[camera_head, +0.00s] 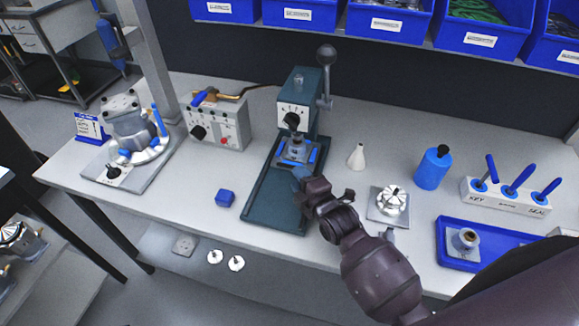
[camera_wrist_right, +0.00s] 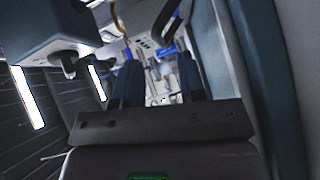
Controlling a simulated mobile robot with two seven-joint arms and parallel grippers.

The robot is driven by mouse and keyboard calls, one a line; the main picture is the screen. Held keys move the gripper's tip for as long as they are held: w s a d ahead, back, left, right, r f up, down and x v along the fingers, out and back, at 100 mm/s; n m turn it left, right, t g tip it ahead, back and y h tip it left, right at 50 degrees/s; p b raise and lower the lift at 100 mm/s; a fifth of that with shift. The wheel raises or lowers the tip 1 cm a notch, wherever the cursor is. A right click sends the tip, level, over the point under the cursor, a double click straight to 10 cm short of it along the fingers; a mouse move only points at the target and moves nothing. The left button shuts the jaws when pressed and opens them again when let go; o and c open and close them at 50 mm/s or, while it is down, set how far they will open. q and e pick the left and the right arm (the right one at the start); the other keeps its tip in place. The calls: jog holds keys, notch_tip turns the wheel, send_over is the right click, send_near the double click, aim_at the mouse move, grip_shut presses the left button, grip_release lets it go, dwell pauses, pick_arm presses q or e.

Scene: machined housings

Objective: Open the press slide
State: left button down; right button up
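The press (camera_head: 297,95) is dark teal. It stands at the back middle of the bench, with a ball-ended lever (camera_head: 326,80) at its right side and a long dark base plate (camera_head: 270,205) reaching toward me. The slide (camera_head: 284,156), with blue side pieces, sits low under the press head. My right gripper (camera_head: 300,176) is just in front of the slide, over the base plate. In the right wrist view its two dark blue fingers (camera_wrist_right: 158,82) stand apart, with no held object visible between them. I cannot tell whether they touch the slide. My left gripper is not in view.
A control box (camera_head: 218,125) and a housing on a plate (camera_head: 132,140) stand left. A white cone (camera_head: 356,157), white finned part (camera_head: 392,200), blue bottle (camera_head: 433,168), tool rack (camera_head: 505,195) and blue tray (camera_head: 450,232) are right.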

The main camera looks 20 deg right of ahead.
jog(key=shift+x, duration=2.7)
grip_shut()
